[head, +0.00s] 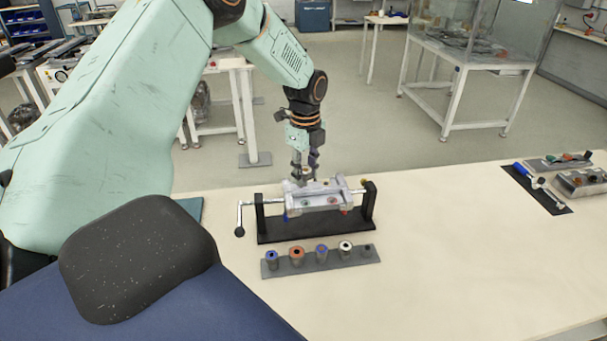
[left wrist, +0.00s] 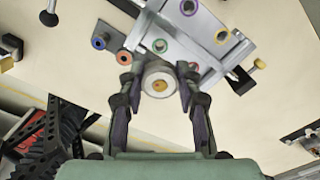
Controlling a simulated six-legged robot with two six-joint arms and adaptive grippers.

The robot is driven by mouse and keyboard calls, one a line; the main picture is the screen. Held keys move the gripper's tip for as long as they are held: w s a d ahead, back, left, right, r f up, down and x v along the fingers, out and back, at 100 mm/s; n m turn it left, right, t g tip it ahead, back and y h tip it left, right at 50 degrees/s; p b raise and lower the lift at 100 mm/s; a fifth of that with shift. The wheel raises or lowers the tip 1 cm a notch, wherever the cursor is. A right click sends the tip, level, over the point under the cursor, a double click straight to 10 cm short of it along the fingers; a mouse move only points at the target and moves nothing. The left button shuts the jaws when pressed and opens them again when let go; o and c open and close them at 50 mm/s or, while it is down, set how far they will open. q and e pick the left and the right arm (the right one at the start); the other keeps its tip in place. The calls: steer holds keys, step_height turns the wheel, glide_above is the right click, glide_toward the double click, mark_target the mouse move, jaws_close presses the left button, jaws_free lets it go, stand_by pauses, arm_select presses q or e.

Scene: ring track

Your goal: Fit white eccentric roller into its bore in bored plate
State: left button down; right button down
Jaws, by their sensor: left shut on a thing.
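My left gripper (head: 304,170) reaches down at the far side of the bored plate (head: 322,199). In the left wrist view my left gripper (left wrist: 158,92) is shut on a white roller (left wrist: 158,70), whose round face has an off-centre orange-yellow spot. The roller is in front of the edge of the bored plate (left wrist: 193,22) in that view, and I cannot tell whether they touch. The plate shows bores with coloured rings, among them a purple one (left wrist: 188,7), a green one (left wrist: 160,45) and a yellow one (left wrist: 221,36). My right gripper is not in view.
The plate sits in a black stand (head: 315,228) with a crank handle (head: 239,225) at its left. A grey rack (head: 322,262) with several rollers lies in front. Tools lie on a dark mat (head: 537,190) at the right. The tabletop (head: 440,245) between is clear.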

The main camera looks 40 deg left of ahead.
mark_target(305, 185)
arm_select(q)
steer(key=shift+a+r, duration=0.1)
steer(key=shift+a, duration=0.05)
steer(key=shift+s+r, duration=0.1)
steer(key=shift+s, duration=0.05)
steer(key=shift+d+r+m, duration=0.1)
steer(key=shift+d+m, duration=0.2)
steer(key=shift+d, duration=0.1)
steer(key=shift+w+a+f, duration=0.2)
steer(key=shift+w+f, duration=0.05)
steer(key=shift+w, duration=0.05)
steer(key=shift+s+r, duration=0.1)
steer(key=shift+s+d+f, duration=0.1)
steer(key=shift+s+f, duration=0.05)
steer(key=shift+f, duration=0.25)
steer(key=shift+f+b, duration=0.3)
steer(key=shift+f, duration=0.05)
steer(key=f+b, duration=0.1)
steer(key=f, duration=0.2)
steer(key=shift+w+a+f+b, duration=0.15)
steer(key=shift+w+a+b, duration=0.05)
steer(key=shift+b, duration=0.15)
steer(key=shift+s+d+f+b, duration=0.15)
steer(key=shift+d+f+b, duration=0.05)
steer(key=shift+f+b, duration=0.15)
steer(key=shift+a+f, duration=0.1)
steer(key=shift+a, duration=0.05)
steer(key=shift+d+p, duration=0.2)
steer(key=shift+p, duration=0.1)
